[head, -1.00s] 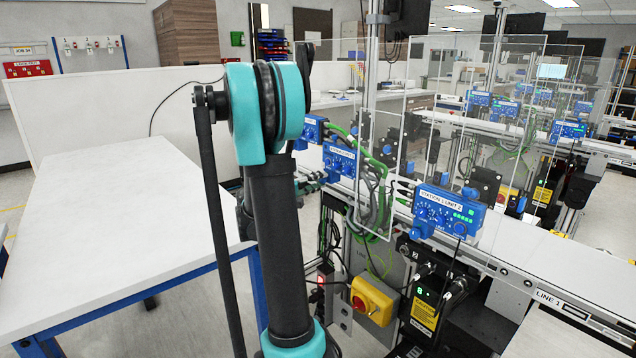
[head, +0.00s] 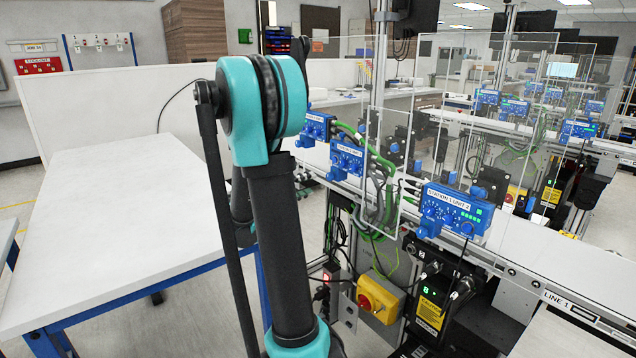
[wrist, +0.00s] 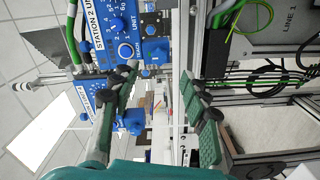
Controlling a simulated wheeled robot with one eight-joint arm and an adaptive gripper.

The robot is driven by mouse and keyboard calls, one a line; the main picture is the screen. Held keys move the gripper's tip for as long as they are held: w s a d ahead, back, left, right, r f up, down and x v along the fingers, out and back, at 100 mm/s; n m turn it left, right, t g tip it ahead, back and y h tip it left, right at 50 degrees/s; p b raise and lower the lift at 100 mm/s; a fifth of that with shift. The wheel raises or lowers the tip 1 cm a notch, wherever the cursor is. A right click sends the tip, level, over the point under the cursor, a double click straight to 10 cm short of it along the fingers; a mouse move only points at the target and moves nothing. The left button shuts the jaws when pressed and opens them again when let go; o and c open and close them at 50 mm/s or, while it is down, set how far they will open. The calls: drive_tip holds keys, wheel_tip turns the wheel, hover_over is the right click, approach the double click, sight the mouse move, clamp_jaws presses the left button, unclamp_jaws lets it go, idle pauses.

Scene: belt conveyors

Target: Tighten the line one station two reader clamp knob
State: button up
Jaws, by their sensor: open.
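A blue reader unit (wrist: 105,28) whose label begins "STATION 2" fills the upper left of the wrist view, seen sideways, with a numbered dial. A blue knob (wrist: 157,50) is beside the dial, and another blue knob (wrist: 133,121) shows lower, partly behind my left finger. I cannot tell which is the clamp knob. My gripper (wrist: 158,82) is open, its green-padded fingers apart with nothing between them. The left finger overlaps the unit's lower side in the picture; contact cannot be told. In the head view my arm hides most of the gripper, near the middle blue unit (head: 347,158).
The nearest blue unit (head: 455,210) stands on the conveyor marked LINE 1 (head: 590,308). Clear panels (head: 383,150) and green cables (head: 368,145) are close to the units. A yellow switch box (head: 381,298) is below. A bare white table (head: 120,235) is at left.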

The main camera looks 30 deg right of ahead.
drive_tip(key=shift+s+a, duration=0.15)
drive_tip(key=shift+a, duration=2)
drive_tip(key=s+a+f+n+t+y, duration=0.1)
drive_tip(key=s+a+f+y, duration=0.55)
drive_tip(key=f, duration=0.25)
drive_tip(key=s+a+f+n+t+y, duration=0.1)
drive_tip(key=s+a+f+y, duration=0.55)
drive_tip(key=f, duration=0.25)
drive_tip(key=s+a+f+y, duration=0.1)
drive_tip(key=s+a+y, duration=0.1)
drive_tip(key=a, duration=0.3)
drive_tip(key=s+a+f+t+y, duration=0.1)
drive_tip(key=s+a+f+y, duration=0.1)
drive_tip(key=a, duration=0.3)
drive_tip(key=shift+s+a+f+y, duration=0.2)
drive_tip(key=shift+a+y, duration=0.1)
drive_tip(key=shift+y, duration=0.2)
